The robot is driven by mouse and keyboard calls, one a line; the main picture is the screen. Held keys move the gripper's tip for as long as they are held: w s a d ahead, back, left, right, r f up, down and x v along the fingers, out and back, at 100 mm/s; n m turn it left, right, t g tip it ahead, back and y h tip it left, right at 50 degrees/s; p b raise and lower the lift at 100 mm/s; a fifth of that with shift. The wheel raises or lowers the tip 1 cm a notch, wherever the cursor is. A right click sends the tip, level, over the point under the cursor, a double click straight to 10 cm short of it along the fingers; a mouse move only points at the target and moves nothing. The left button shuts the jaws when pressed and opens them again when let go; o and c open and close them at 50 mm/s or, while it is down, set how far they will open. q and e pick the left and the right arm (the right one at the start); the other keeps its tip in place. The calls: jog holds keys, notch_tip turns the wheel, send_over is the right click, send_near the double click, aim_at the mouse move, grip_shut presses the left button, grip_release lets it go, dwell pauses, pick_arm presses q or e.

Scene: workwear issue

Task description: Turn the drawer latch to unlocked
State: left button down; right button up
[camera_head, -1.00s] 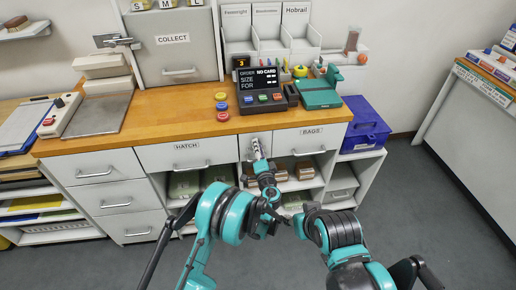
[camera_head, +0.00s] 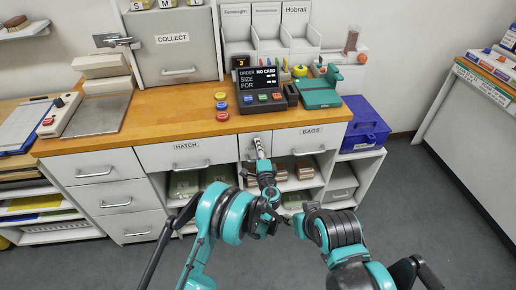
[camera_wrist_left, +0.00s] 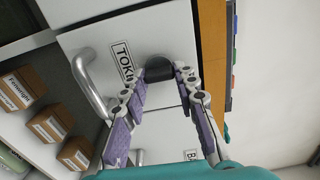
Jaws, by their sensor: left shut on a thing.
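The drawer latch (camera_wrist_left: 158,68) is a dark knob on a pale drawer front (camera_wrist_left: 115,30), beside a partly hidden label that starts "TOKIN". My left gripper (camera_wrist_left: 168,76) is shut on the latch, its fingertips on either side of it. In the head view the left gripper (camera_head: 260,146) reaches up to the narrow drawer front between the drawers marked "HATCH" and "BAGS", and it hides the latch there. The latch's exact angle is hard to make out. My right arm is folded at the lower right; its fingers are too unclear to judge.
The HATCH drawer (camera_head: 186,155) and BAGS drawer (camera_head: 308,139) are shut, on either side. A curved metal handle (camera_wrist_left: 88,85) lies near the fingers. Open shelves below hold brown boxes (camera_wrist_left: 45,125). The wooden counter (camera_head: 180,127) carries colored buttons and an order display (camera_head: 262,88).

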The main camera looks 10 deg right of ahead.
pick_arm(q)
jog(key=c, duration=1.2)
grip_release()
jog(key=shift+o, duration=0.2)
jog(key=s, duration=0.7)
jog(key=shift+s, duration=0.25)
